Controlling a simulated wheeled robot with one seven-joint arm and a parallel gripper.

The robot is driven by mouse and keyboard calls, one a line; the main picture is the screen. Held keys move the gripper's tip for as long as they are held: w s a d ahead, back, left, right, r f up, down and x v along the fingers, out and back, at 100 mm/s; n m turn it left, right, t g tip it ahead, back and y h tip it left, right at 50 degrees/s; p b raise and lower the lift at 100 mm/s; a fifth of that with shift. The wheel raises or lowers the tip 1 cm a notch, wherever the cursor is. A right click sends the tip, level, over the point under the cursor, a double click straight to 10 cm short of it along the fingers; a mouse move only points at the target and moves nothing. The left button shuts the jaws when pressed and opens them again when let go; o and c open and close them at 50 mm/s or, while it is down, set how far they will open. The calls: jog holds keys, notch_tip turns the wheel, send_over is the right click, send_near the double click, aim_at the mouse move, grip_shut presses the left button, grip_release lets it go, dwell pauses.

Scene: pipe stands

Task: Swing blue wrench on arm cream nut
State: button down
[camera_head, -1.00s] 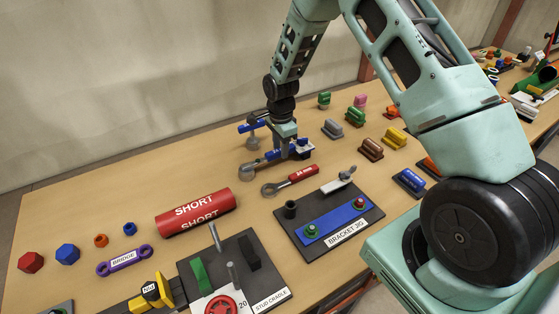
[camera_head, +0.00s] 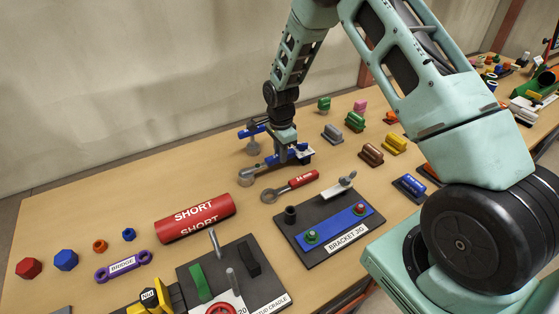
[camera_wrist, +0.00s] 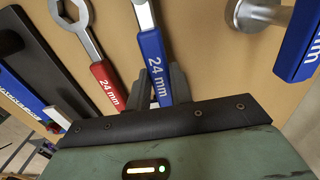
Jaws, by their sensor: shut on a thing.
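My gripper (camera_wrist: 166,84) is shut on the blue handle of a wrench (camera_wrist: 153,57) marked 24 mm. In the head view the gripper (camera_head: 290,154) is low over the table, and the held wrench's grey ring end (camera_head: 249,171) points left. Whether the wrench touches the table is hard to tell. A second blue 24 mm handle (camera_wrist: 298,42) shows at the right of the wrist view, beside a grey round-based piece (camera_wrist: 243,14); in the head view this blue handle (camera_head: 250,131) is behind the gripper. I cannot make out a cream nut.
A red wrench (camera_head: 290,187) lies just in front of my gripper. The dark bracket jig (camera_head: 323,253) with a blue bar (camera_head: 338,223) is nearer. A red SHORT cylinder (camera_head: 195,217) lies left. Several coloured blocks stand to the right. The back left table is clear.

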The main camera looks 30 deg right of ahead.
jog(key=shift+r, duration=0.35)
jog(key=shift+r+p, duration=0.3)
jog(key=shift+p, duration=0.05)
jog(key=shift+r, duration=0.1)
jog(key=shift+r+p, duration=1.75)
jog(key=shift+r, duration=1)
jog(key=shift+f, duration=0.1)
